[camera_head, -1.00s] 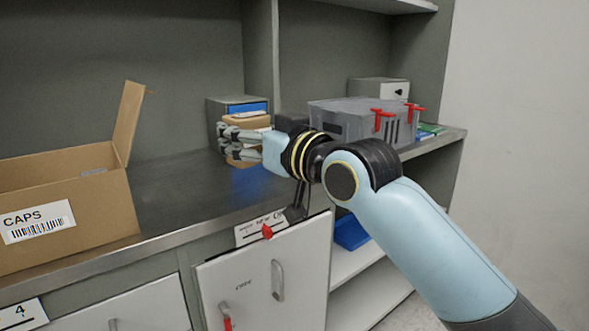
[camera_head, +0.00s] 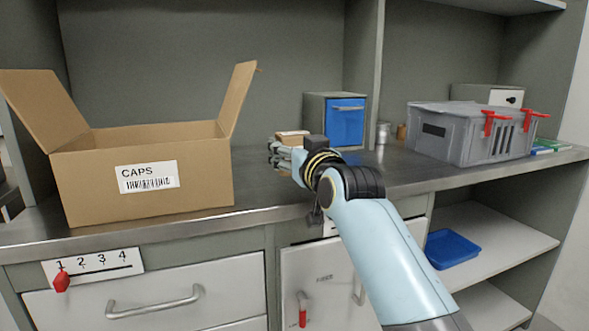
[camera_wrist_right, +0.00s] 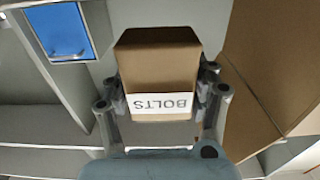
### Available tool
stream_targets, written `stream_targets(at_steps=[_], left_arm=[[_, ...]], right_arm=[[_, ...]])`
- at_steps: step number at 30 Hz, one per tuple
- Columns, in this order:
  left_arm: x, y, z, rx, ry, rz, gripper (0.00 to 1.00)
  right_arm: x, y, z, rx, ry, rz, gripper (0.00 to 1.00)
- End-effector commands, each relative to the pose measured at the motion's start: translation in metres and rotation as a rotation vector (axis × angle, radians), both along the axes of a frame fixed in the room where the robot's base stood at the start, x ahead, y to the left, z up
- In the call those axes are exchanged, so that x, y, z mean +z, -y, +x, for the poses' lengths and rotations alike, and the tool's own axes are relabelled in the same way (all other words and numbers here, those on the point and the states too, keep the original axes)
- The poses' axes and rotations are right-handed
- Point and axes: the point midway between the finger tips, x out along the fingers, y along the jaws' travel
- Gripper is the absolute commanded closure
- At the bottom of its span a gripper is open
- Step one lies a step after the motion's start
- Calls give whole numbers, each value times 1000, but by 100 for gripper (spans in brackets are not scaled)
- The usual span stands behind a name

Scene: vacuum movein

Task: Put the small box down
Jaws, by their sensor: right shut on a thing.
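The small box (camera_wrist_right: 158,62) is brown cardboard with a white "BOLTS" label, upside down in the right wrist view. My right gripper (camera_wrist_right: 160,95) is shut on it, with fingers on both of its sides. In the head view the small box (camera_head: 292,134) is mostly hidden behind my right gripper (camera_head: 282,152), which is over the metal counter, right of the open carton. I cannot tell from this view whether the box touches the counter. My left gripper is not in view.
An open carton (camera_head: 140,199) marked "CAPS" stands at the left of the counter (camera_head: 262,198). A small cabinet with a blue door (camera_head: 345,124) stands behind my right gripper. A grey crate (camera_head: 447,135) with red clamps stands at the right. Counter between carton and crate is partly free.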

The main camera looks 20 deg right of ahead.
Motion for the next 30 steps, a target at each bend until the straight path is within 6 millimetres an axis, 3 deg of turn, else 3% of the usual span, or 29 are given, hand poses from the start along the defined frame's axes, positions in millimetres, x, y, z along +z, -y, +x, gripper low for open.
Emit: stream_targets(at_steps=[5,15,16,18,22,30], left_arm=[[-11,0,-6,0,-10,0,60],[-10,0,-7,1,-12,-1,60],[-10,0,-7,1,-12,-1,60],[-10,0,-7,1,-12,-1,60],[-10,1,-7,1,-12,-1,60],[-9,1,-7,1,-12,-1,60]], right_arm=[[-30,0,-1,0,-2,1,81],[-32,1,-1,0,-1,0,81],[-33,1,-1,0,-2,0,40],[-32,1,-1,0,-2,0,30],[-32,1,-1,0,-2,0,16],[-31,1,-1,0,-1,0,16]])
